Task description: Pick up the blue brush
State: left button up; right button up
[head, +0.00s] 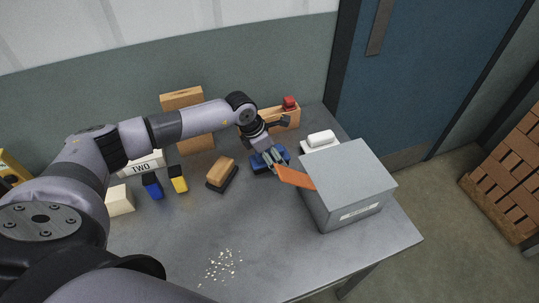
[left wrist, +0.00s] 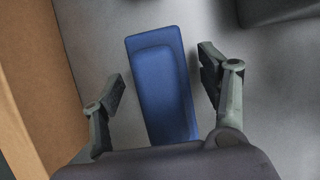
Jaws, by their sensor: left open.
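The blue brush (head: 258,165) lies on the grey table, left of a grey box, and is partly covered by my left gripper in the head view. My left gripper (head: 272,157) is open above it. In the left wrist view the brush (left wrist: 160,85) lies lengthwise between the two spread fingers, with a gap on each side. Its near end is hidden behind the gripper body. My right gripper is not in view.
A grey box (head: 349,180) with an orange flap (head: 295,178) stands close on the right. A tan brush (head: 222,170) lies to the left. A wooden box (head: 284,121) and a white block (head: 320,138) are behind. Crumbs (head: 222,265) lie on the clear front area.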

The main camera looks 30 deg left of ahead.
pick_arm(q)
jog(key=shift+w+d+f, duration=0.1)
jog(key=shift+d+f, duration=0.05)
jog(key=shift+f, duration=0.35)
jog(key=c, duration=1.4)
